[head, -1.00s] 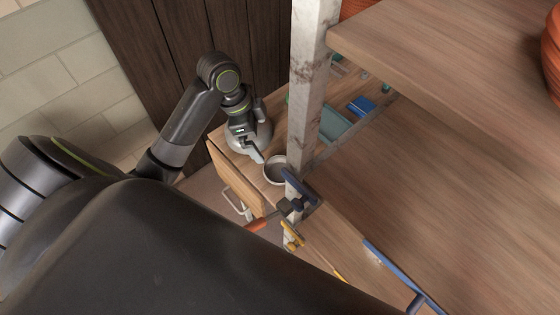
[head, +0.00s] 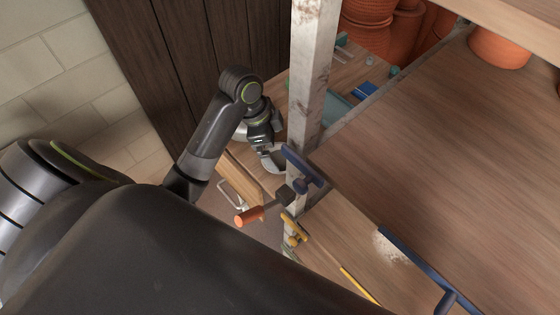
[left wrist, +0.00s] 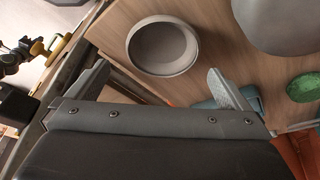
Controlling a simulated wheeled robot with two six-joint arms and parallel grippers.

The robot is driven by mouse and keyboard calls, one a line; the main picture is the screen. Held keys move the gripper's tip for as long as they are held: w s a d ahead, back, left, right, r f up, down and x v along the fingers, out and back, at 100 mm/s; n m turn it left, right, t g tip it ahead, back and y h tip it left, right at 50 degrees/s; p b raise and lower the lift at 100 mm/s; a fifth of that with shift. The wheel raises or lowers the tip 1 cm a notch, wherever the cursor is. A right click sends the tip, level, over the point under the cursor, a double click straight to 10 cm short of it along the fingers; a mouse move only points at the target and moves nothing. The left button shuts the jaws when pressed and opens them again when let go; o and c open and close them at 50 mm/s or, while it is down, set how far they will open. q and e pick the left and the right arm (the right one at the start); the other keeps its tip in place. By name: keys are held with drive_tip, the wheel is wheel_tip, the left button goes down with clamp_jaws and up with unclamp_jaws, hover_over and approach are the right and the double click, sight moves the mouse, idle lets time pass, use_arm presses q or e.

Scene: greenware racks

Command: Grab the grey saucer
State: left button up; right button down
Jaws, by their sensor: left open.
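A grey round dish with a raised rim and a hollow middle, which looks like the grey saucer (left wrist: 162,48), sits on a wooden surface in the left wrist view. It lies ahead of my left gripper (left wrist: 160,84), roughly between the lines of its two spread fingers, and I see no contact. The gripper is open and empty. In the head view my left gripper (head: 274,158) is over the wooden worktop behind the post and largely covers the dish. A smooth, larger grey round piece (left wrist: 278,22) is at the upper right of the wrist view. My right gripper is out of view.
A whitish upright post (head: 312,70) and a wooden shelf (head: 450,150) stand right of the arm. Blue and yellow clamps (head: 300,165) and an orange-handled tool (head: 250,215) are close to the gripper. A green round piece (left wrist: 303,88) is at the right. Terracotta pots (head: 380,30) stand behind.

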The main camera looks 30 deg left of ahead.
sight(280, 157)
use_arm(q)
drive_tip(key=shift+x, duration=2.6)
drive_tip(key=shift+a, duration=0.2)
drive_tip(key=c, duration=0.9)
